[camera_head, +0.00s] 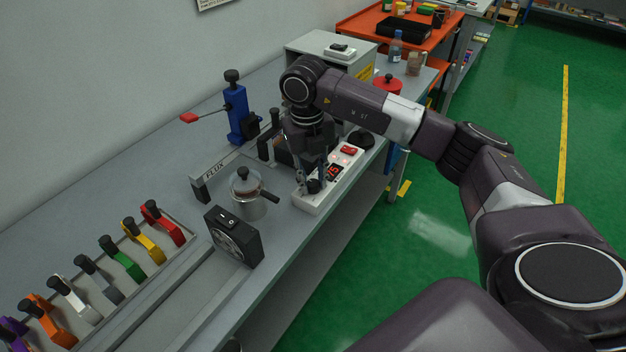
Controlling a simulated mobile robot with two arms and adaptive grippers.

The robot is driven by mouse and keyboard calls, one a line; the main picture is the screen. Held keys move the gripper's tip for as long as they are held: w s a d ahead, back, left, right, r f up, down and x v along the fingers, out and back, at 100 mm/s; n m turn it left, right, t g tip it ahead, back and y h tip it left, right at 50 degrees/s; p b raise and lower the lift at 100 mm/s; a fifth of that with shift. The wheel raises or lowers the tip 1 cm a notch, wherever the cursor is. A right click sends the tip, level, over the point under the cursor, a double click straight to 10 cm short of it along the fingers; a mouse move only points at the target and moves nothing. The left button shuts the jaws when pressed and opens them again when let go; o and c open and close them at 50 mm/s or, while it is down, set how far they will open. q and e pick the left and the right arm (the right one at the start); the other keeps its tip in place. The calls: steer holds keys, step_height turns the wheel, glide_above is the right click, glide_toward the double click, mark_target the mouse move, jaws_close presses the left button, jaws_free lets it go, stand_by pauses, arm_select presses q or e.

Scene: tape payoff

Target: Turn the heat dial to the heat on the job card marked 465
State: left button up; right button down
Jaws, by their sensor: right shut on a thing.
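A white control unit (308,204) lies near the bench's front edge, with a red lit display (332,172) and a red switch (348,150). The display's digits are partly covered and I cannot read the full number. My right gripper (313,183) points down over the unit's near end, shut on the black heat dial (314,187). The fingers hide part of the dial. I cannot make out a job card marked 465. My left gripper is not in view.
A lidded metal pot (247,196) and a black fan box (236,238) stand left of the unit. A FLUX holder (214,178) and a blue stand (238,115) are behind. Several coloured clamps (123,256) line the near left. A grey cabinet (310,48) stands beyond.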

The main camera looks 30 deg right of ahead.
steer(key=m, duration=0.4)
steer(key=shift+w+r+m, duration=0.15)
steer(key=shift+w+m, duration=0.05)
steer(key=shift+m, duration=0.2)
steer(key=m, duration=0.3)
steer(key=shift+m+p, duration=0.3)
steer(key=shift+p, duration=0.05)
steer(key=m+p, duration=0.1)
steer(key=m, duration=0.3)
steer(key=shift+d+r, duration=0.1)
steer(key=shift+w+m+y+p, duration=0.1)
steer(key=shift+m+y+p, duration=0.25)
steer(key=shift+m, duration=1.65)
steer(key=c, duration=2)
jaws_free()
steer(key=o, duration=0.4)
steer(key=shift+f, duration=0.2)
